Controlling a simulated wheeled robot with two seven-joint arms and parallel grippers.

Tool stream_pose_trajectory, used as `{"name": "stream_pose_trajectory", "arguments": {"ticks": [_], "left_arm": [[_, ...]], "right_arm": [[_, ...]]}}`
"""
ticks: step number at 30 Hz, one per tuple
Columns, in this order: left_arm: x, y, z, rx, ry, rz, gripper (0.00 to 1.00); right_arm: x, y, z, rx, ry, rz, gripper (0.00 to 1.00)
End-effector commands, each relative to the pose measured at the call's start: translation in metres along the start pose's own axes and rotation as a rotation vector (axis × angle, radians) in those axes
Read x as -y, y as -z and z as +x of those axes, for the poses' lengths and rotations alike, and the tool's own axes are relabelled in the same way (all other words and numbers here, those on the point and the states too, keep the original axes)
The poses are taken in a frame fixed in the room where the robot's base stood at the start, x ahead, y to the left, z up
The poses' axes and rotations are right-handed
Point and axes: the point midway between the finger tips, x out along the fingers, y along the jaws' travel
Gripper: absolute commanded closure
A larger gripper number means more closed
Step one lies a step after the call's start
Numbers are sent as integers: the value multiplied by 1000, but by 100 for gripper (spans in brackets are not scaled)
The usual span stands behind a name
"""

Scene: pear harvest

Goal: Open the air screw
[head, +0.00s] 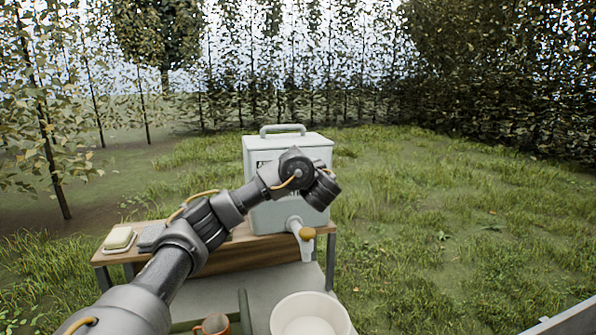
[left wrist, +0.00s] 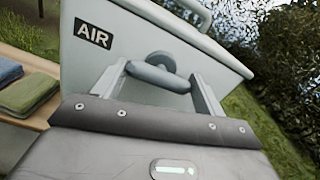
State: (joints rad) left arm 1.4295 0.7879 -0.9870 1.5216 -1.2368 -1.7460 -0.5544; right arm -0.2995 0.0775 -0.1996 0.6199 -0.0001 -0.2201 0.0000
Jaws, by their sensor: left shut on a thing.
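The air screw (left wrist: 160,72) is a grey knob with a short crossbar on the face of a pale grey dispenser (left wrist: 140,40), beside a black "AIR" label (left wrist: 93,33). In the left wrist view my left gripper (left wrist: 160,80) has a finger on each side of the screw and is shut on it. In the head view my left arm reaches across the front of the dispenser (head: 258,152), and its wrist hides the screw and the fingers. My right gripper is not in view.
A dish (head: 118,240) and folded cloths (left wrist: 25,92) lie left on the wooden bench (head: 250,262). Grass is open right.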

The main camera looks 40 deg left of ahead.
Motion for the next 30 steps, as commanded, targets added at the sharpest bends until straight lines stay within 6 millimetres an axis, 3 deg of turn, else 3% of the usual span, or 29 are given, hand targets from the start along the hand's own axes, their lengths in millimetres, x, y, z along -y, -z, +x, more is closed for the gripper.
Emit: {"name": "stream_pose_trajectory", "arguments": {"ticks": [12,22,26,30], "left_arm": [[-3,9,0,3,-2,-325,52],[-2,7,0,3,-2,-638,52],[-2,7,0,3,-2,-761,52],[-1,6,0,3,-2,-895,52]], "right_arm": [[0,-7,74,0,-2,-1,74],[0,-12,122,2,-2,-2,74],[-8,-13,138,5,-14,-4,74],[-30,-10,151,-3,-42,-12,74]]}}
